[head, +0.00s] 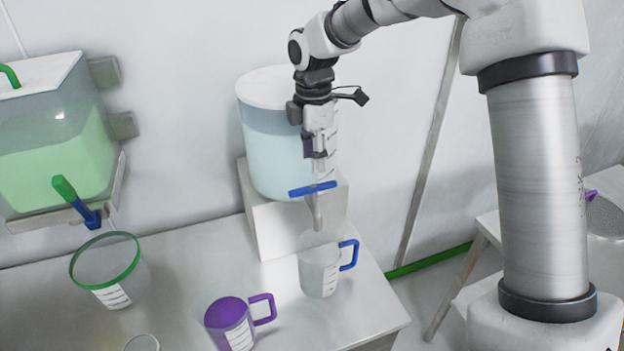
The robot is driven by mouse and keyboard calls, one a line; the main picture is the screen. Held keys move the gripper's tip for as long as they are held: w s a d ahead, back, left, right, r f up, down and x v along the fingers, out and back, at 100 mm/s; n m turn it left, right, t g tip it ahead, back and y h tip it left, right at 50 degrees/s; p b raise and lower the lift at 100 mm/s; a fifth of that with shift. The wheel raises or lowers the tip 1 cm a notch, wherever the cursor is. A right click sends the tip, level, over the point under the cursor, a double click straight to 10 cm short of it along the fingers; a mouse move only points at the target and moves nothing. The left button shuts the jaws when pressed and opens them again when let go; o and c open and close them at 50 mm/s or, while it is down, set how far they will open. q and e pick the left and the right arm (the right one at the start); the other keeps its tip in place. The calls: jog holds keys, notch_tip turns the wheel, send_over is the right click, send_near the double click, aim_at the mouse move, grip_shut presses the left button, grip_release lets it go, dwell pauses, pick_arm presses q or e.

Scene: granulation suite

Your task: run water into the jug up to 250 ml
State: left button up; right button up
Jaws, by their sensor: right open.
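A clear jug with a blue handle (319,273) stands upright on the bench below the tap of a tank of pale blue liquid (268,150). The tap has a blue lever (312,189), lying crosswise, and a pale spout above the jug's mouth. I cannot make out a stream or the level in the jug. My right gripper (318,160) is open, pointing down in front of the tank, just above the lever. Whether it touches the lever is unclear. My left gripper is not in view.
A jug with a purple handle (232,325) stands left of the blue-handled one. A green-rimmed container (122,284) stands below a tank of green liquid (50,160) on the wall. A small round vessel (142,343) is at the front edge. A second table is at right.

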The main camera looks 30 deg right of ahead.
aim_at(313, 186)
notch_tip(313, 186, down, 8)
jog(key=shift+r+p, duration=0.25)
jog(key=shift+p, duration=0.45)
jog(key=shift+w+f, duration=0.15)
jog(key=shift+f, duration=0.05)
jog(key=shift+c, duration=0.4)
